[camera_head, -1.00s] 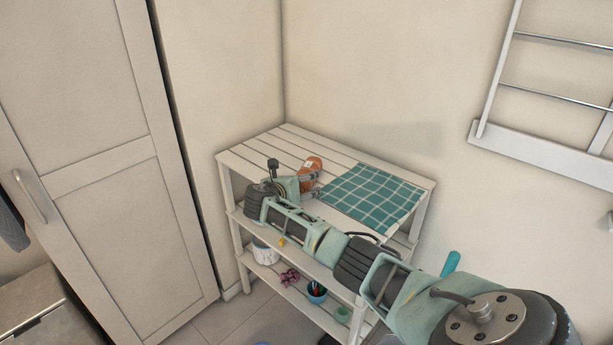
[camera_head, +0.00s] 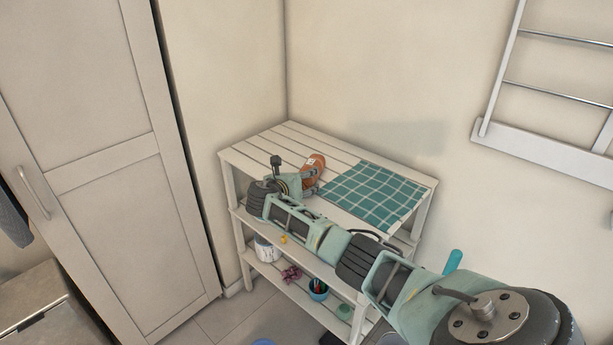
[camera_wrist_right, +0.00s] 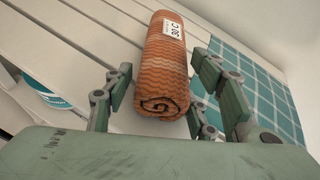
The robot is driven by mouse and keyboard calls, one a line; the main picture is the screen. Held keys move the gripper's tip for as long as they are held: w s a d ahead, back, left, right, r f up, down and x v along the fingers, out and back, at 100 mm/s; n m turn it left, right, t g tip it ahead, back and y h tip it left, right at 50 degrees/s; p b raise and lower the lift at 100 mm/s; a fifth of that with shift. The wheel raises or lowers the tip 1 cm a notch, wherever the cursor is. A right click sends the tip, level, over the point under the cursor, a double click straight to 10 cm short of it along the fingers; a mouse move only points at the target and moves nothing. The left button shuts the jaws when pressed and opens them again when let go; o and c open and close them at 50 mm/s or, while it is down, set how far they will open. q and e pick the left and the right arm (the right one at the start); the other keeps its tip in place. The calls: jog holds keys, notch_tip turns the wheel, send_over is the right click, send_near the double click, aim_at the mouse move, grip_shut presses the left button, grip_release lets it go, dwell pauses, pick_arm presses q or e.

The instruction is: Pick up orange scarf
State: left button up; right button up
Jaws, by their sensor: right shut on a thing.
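My left gripper is not in view.
A teal checked cloth (camera_head: 375,193) lies right of the scarf on the shelf top. Lower shelves hold a white pot (camera_head: 266,250), a blue cup (camera_head: 318,290) and a purplish item (camera_head: 291,274). A tall cabinet (camera_head: 110,170) stands left; walls close in behind.

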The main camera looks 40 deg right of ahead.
aim_at(310, 164)
jog(key=shift+r, duration=0.1)
notch_tip(310, 164, up, 4)
jog(key=shift+d+r, duration=0.1)
jog(key=shift+r, duration=0.15)
jog(key=s+d+r, duration=0.6)
jog(key=s, duration=0.4)
jog(key=s+a+f+n+t+y, duration=0.1)
jog(key=a+f, duration=0.2)
jog(key=a, duration=0.6)
jog(key=a+f+n+t+y, duration=0.1)
jog(key=a+f+t, duration=0.1)
jog(key=a, duration=0.7)
jog(key=s+a+f+n+t, duration=0.1)
jog(key=a+f+n, duration=0.15)
jog(key=a, duration=0.75)
jog(key=s+a+r, duration=0.3)
jog(key=s+a, duration=0.4)
jog(key=a, duration=0.1)
jog(key=s+a+r+m, duration=0.1)
jog(key=s+a+r, duration=0.2)
jog(key=s+a, duration=0.4)
jog(key=shift+a+r+g, duration=0.15)
jog(key=shift+a+g, duration=0.15)
jog(key=shift+a, duration=0.15)
jog(key=shift+d, duration=0.1)
